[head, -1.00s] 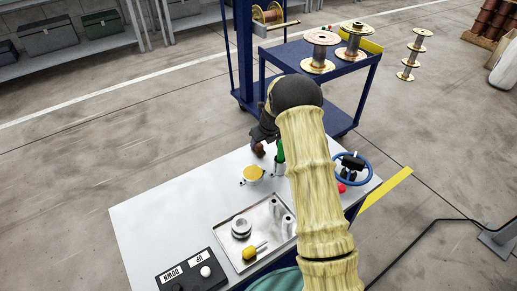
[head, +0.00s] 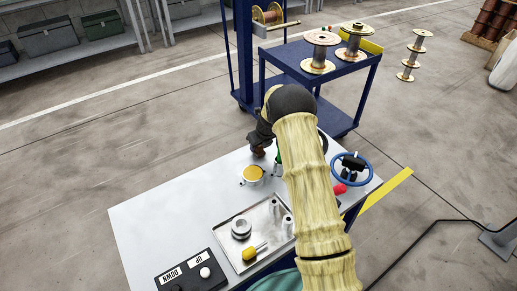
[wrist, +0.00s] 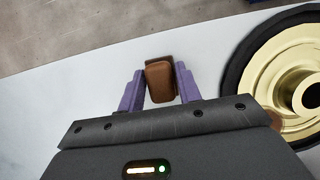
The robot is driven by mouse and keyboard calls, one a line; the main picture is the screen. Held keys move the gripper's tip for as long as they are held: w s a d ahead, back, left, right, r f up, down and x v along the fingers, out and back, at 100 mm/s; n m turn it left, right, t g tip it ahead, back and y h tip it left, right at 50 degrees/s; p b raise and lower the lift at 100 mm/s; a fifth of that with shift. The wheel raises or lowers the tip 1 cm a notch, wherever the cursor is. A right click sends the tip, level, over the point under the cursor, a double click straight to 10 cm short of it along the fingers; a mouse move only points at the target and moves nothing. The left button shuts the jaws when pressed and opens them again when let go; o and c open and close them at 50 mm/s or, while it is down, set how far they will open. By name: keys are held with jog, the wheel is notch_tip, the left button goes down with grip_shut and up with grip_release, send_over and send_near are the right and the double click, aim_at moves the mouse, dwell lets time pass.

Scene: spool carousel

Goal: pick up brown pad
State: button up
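The brown pad (wrist: 160,82) is a small block with rounded edges, seen in the wrist view between the two purple fingers of my gripper (wrist: 160,76). One finger stands on each side, very close to the pad. I cannot tell whether they press on it or whether the pad is clear of the table. In the head view my gripper (head: 259,142) is at the far edge of the white table (head: 160,215). The pad is hard to separate from the gripper there, and the arm hides part of the area.
A cup with yellow contents (head: 253,174) stands close to my gripper. A metal tray (head: 229,222) with small parts lies nearer, beside a button box (head: 190,273). A blue handwheel (head: 368,170) is at right. The wrist view shows a large round gold part (wrist: 285,85) with a black rim.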

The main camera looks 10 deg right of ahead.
jog(key=shift+c, duration=0.5)
notch_tip(320, 180, up, 10)
jog(key=shift+r+p, duration=0.1)
jog(key=shift+p, duration=0.75)
jog(key=shift+o, duration=1.3)
jog(key=shift+c, duration=0.6)
